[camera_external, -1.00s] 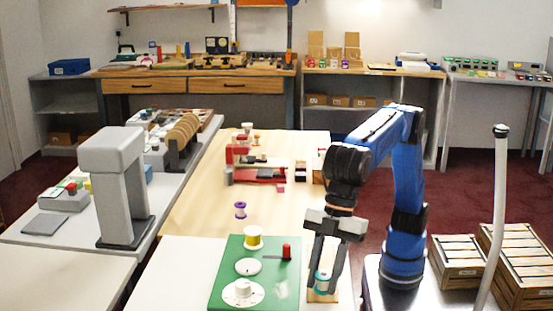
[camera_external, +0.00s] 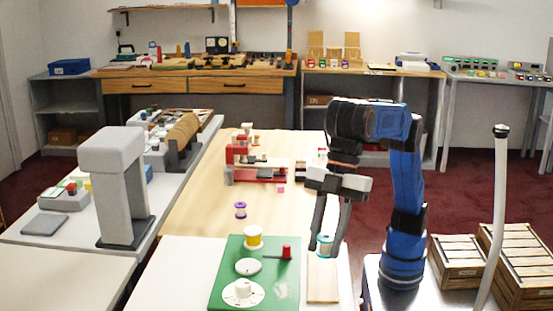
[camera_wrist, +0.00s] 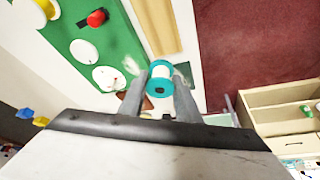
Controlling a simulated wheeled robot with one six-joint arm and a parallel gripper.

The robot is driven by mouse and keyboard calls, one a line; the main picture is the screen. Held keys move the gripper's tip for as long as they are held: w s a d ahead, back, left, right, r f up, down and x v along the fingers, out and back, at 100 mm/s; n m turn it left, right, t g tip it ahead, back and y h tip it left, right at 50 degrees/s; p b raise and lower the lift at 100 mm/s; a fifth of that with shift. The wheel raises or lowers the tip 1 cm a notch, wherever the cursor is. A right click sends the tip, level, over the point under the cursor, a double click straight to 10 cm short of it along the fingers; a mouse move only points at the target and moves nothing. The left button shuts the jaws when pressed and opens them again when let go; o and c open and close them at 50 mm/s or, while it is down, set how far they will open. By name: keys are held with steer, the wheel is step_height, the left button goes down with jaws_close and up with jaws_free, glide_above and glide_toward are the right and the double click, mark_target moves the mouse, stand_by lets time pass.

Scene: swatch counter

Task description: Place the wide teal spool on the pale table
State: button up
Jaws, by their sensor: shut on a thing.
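The teal spool (camera_external: 325,243) has teal flanges and a pale winding. My gripper (camera_external: 327,246) is shut on it and holds it up above a flat wooden block (camera_external: 322,285). My gripper is over the right side of the white table.
A green board (camera_external: 228,275) on the white table carries a yellow spool (camera_external: 253,238), white discs and a red peg (camera_external: 286,252). A purple spool (camera_external: 240,210) and a red machine (camera_external: 250,165) stand on the wood table. Its left part is clear. Wooden crates (camera_external: 458,260) are at right.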

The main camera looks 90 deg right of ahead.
steer(key=w+d+m+t+h, duration=0.1)
steer(key=w+d+m, duration=0.4)
steer(key=w+d, duration=0.7)
steer(key=m+t+h, duration=0.1)
steer(key=m+h, duration=0.4)
steer(key=m, duration=0.8)
glide_above(230, 197)
steer(key=s, duration=0.2)
steer(key=f, duration=1)
steer(key=shift+w+a+f, duration=0.2)
steer(key=shift+w+a, duration=0.05)
steer(key=shift+a, duration=0.1)
steer(key=shift+f, duration=2.5)
steer(key=shift+f, duration=0.1)
steer(key=o, duration=1)
